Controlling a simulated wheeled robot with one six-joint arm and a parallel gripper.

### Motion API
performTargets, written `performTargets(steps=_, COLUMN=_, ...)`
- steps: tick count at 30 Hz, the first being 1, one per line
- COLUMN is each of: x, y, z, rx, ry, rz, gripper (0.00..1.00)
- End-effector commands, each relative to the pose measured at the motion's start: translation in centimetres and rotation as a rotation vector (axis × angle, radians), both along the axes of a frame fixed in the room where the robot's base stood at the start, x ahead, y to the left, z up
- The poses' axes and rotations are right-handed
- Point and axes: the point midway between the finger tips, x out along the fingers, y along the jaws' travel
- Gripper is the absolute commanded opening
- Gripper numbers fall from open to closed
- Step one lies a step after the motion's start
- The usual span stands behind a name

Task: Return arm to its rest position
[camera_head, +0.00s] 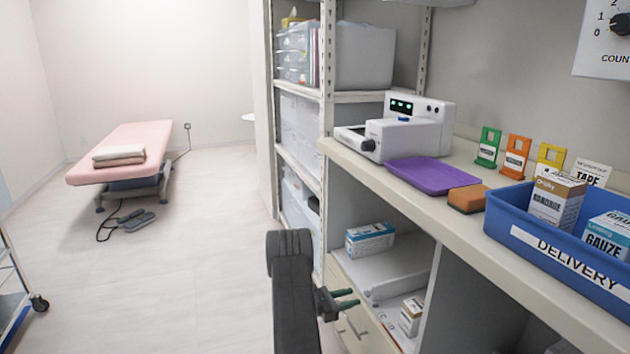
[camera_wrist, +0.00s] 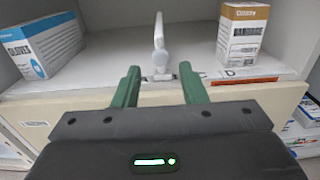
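My gripper (camera_head: 346,298) is in front of the shelving unit, below the counter and beside the lower cubby. In the wrist view its two green fingers (camera_wrist: 160,90) are apart with a clear gap and nothing between them. A white upright part (camera_wrist: 160,45) on the shelf shows beyond the gap. My dark arm (camera_head: 292,290) stands at the lower middle of the head view. The wrist view shows a blue and white gloves box (camera_wrist: 45,45) at left and a bandage box (camera_wrist: 242,32) at right, both on the shelf beyond the fingers.
The counter (camera_head: 470,240) above holds a white device (camera_head: 405,130), a purple tray (camera_head: 433,174), an orange sponge (camera_head: 467,198) and a blue delivery bin (camera_head: 500,222) with boxes. Open floor (camera_head: 190,270) lies left of my arm. A pink bed (camera_head: 120,150) stands farther back, and a cart (camera_head: 15,300) at far left.

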Motion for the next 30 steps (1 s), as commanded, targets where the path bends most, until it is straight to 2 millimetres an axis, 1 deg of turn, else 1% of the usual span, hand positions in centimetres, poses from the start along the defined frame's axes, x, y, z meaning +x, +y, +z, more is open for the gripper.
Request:
performTargets(steps=1, x=0.4, y=-1.2, z=-0.2, rx=0.0, ry=-0.001, rz=-0.004, gripper=0.38)
performTargets(steps=6, x=1.4, y=-4.1, z=-0.2, rx=-0.001, ry=-0.001, rz=-0.004, gripper=0.38)
performTargets(steps=9, x=1.9, y=-5.5, z=-0.2, rx=0.0, ry=0.0, rz=-0.002, gripper=0.38)
performTargets(steps=12, x=2.2, y=-6.4, z=-0.1, rx=-0.001, ry=0.0, rz=-0.001, gripper=0.38)
performTargets(steps=18, x=1.8, y=-6.4, z=0.0, rx=0.0, ry=0.001, rz=0.001, gripper=0.38)
performTargets(steps=30, x=1.7, y=-6.5, z=0.1, rx=0.004, ry=-0.004, rz=-0.004, gripper=0.38)
